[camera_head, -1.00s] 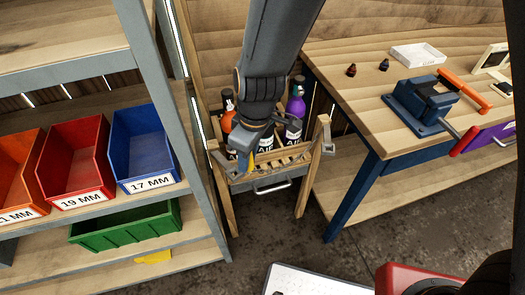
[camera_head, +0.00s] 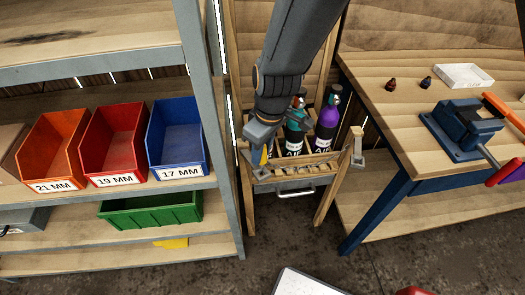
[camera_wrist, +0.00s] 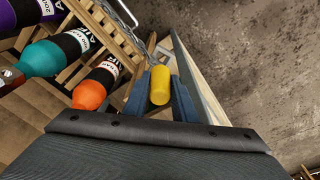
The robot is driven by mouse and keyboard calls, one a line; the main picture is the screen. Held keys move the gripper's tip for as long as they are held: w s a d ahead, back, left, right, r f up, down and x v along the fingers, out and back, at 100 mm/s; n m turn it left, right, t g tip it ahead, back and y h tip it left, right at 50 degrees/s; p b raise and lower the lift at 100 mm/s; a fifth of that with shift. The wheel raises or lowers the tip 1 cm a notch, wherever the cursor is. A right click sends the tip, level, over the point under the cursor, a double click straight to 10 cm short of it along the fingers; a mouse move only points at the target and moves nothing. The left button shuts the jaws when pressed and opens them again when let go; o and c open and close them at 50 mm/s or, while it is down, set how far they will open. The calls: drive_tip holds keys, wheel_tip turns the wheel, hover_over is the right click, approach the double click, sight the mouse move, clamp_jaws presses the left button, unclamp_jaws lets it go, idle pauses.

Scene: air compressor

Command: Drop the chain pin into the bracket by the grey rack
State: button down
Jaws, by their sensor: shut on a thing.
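The chain pin, with a yellow handle (camera_head: 264,155), is held in my gripper (camera_head: 262,147) at the left front corner of the wooden bottle rack, beside the grey rack (camera_head: 216,130). In the wrist view the yellow handle (camera_wrist: 160,86) sits between the blue fingers of my gripper (camera_wrist: 160,95), which are shut on it. A grey metal bracket (camera_wrist: 165,48) shows just beyond the handle, with a chain near it. The pin's lower end is hidden, so I cannot tell whether it is in the bracket. Another bracket (camera_head: 357,160) is at the right front corner.
The bottle rack holds purple (camera_head: 327,118), teal (camera_head: 294,132) and orange (camera_wrist: 88,95) bottles. The grey rack with coloured bins (camera_head: 175,140) stands close at left. A workbench with a blue vise (camera_head: 462,130) stands at right.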

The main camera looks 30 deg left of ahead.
sight(262, 166)
drive_tip(key=shift+f, duration=0.15)
drive_tip(key=shift+f+b, duration=0.35)
drive_tip(key=shift+b, duration=0.05)
drive_tip(key=shift+f+b, duration=0.5)
drive_tip(key=shift+f, duration=0.15)
idle(0.5)
drive_tip(key=shift+f+b, duration=0.3)
drive_tip(key=shift+f, duration=0.05)
drive_tip(key=shift+f+b, duration=1.1)
drive_tip(key=shift+f, duration=0.3)
idle(0.4)
drive_tip(key=c, duration=1.4)
unclamp_jaws()
drive_tip(key=shift+d+r+b, duration=0.2)
drive_tip(key=shift+r, duration=1.1)
drive_tip(key=shift+d+r+b, duration=0.2)
drive_tip(key=shift+r, duration=1.1)
drive_tip(key=shift+d+r+b, duration=0.2)
drive_tip(key=shift+r, duration=1.1)
